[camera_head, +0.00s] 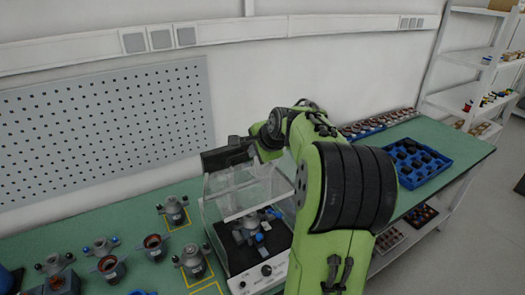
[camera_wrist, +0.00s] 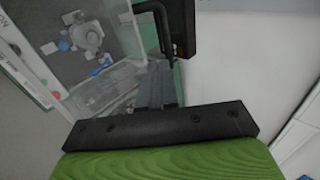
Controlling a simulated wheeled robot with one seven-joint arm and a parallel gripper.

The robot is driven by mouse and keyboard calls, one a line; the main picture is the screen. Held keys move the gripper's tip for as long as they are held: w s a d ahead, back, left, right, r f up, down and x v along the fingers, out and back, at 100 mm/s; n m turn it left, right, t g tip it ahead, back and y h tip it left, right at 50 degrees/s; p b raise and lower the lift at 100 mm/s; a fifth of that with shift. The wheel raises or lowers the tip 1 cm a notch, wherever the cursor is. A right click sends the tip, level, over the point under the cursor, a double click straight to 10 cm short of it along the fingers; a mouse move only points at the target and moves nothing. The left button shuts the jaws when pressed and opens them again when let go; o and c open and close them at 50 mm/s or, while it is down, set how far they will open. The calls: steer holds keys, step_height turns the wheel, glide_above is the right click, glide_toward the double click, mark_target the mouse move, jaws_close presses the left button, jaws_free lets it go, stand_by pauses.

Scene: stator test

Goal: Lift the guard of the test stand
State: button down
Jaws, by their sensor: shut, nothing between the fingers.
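The test stand (camera_head: 258,272) is on the green bench, with a white front panel and a knob. Its clear guard (camera_head: 238,190) sits over a grey stator and blue parts, and its panel looks tilted. I cannot tell how far the guard is raised. The guard also shows in the wrist view (camera_wrist: 108,88), left of my fingers. My gripper (camera_wrist: 156,68) is shut and empty, beside the guard near the wall side. A black block with a bracket handle (camera_wrist: 182,28) is just beyond the fingertips. Contact with either cannot be made out.
Several grey motor parts (camera_head: 193,262) stand on the bench (camera_head: 30,255) to the left, some in yellow outlines. A blue tray (camera_head: 412,178) with dark parts is to the right. A pegboard (camera_head: 100,125) and white wall are behind. My arm hides part of the bench.

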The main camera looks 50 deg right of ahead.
mark_target(245, 154)
steer(key=x, duration=0.4)
steer(key=shift+w+f, duration=0.2)
steer(key=shift+d, duration=0.1)
steer(key=shift+r, duration=0.15)
steer(key=shift+w+r+p, duration=0.3)
steer(key=shift+w+p, duration=0.1)
steer(key=shift+p, duration=0.6)
steer(key=shift+w+d+g+p, duration=0.15)
steer(key=shift+w+g+p, duration=0.15)
steer(key=shift+g+p, duration=0.15)
steer(key=shift+r+p, duration=0.1)
steer(key=shift+p, duration=0.2)
